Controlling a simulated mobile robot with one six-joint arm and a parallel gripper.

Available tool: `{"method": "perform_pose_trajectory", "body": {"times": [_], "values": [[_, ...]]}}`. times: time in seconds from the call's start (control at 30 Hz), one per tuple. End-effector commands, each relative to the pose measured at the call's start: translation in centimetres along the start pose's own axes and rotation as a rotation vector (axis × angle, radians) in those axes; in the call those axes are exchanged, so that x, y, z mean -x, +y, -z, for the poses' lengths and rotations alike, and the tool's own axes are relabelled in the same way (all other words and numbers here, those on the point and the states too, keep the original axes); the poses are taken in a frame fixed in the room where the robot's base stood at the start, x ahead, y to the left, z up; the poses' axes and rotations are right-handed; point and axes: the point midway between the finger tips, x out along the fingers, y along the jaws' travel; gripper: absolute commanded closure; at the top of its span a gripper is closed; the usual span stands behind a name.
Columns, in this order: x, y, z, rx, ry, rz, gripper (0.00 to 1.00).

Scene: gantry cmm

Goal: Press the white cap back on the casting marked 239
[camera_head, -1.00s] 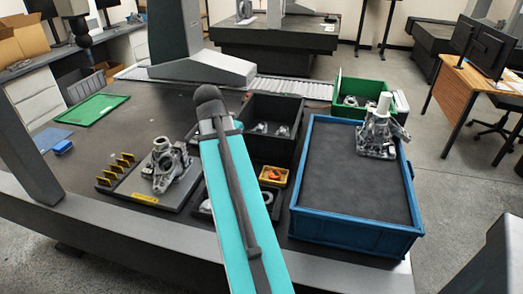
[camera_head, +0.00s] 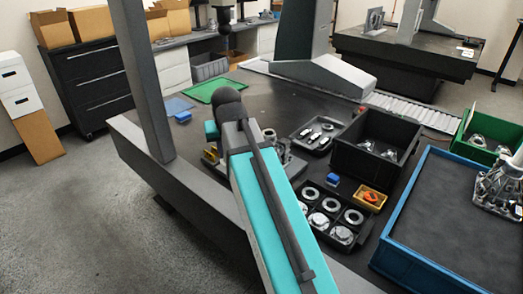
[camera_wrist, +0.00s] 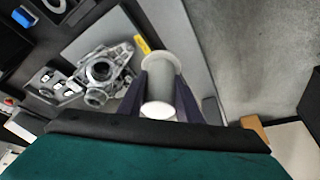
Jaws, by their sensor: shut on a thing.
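In the wrist view my gripper (camera_wrist: 158,100) is shut on a white, round-ended cylindrical piece, which looks like the white cap (camera_wrist: 160,88), between its two dark fingers. The held piece is apart from that bore in the picture. In the head view my arm covers most of this casting (camera_head: 280,151) and hides my gripper. Another casting (camera_head: 494,192) stands in the blue tray at the right. I cannot read 239 on either.
The blue tray (camera_head: 410,262) is otherwise mostly empty. Black bins with parts (camera_head: 366,172), a small yellow tray (camera_head: 358,197) and a green bin (camera_head: 458,140) stand nearby. A grey upright post (camera_head: 146,80) rises left of my arm. The table toward the green mat (camera_head: 203,93) is largely clear.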

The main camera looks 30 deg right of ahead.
Motion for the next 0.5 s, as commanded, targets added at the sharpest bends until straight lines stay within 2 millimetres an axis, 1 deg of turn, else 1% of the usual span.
{"method": "perform_pose_trajectory", "body": {"times": [0.03, 0.1, 0.2, 0.33, 0.5], "values": [[0.1, -2.1, 0.1, 0.053, 0.001, 0.023, 0.9], [0.3, -4.5, 0.0, 0.116, 0.001, 0.049, 0.9], [0.6, -7.1, -0.2, 0.191, 0.001, 0.079, 0.9], [0.9, -9.2, -0.5, 0.25, 0.001, 0.103, 0.9], [0.9, -10.0, -0.6, 0.273, 0.001, 0.113, 0.9]]}}
